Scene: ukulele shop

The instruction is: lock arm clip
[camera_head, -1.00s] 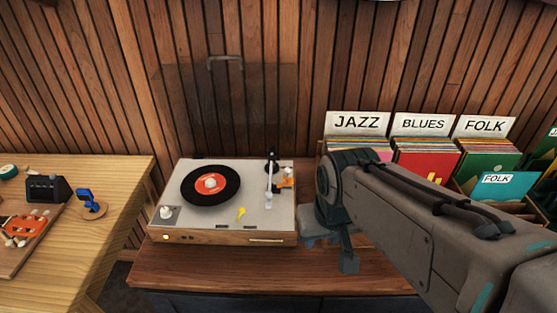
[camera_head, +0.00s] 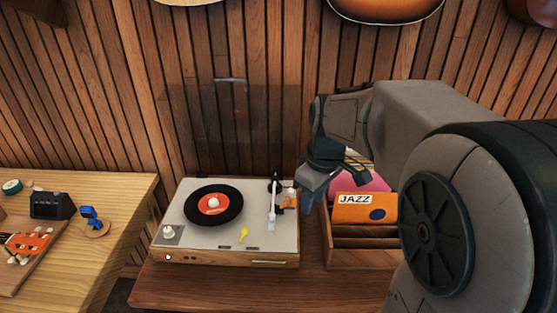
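The record player (camera_head: 240,238) stands on the wooden cabinet with its clear lid (camera_head: 225,125) raised. Its white tonearm (camera_head: 274,203) is at the right of the deck, clear of the black record (camera_head: 213,205) with the orange label. A small orange part (camera_head: 290,198), likely the arm clip, is just right of the tonearm's upper part. Whether the clip is latched is too small to tell. My gripper (camera_head: 307,199) is at the deck's right edge, close beside the orange part. I cannot tell whether they touch. The gap between its fingers is not visible.
A wooden record crate (camera_head: 370,258) with a JAZZ sleeve (camera_head: 364,208) stands right of the player, partly behind my arm. A light wood table (camera_head: 95,225) with small items is at left.

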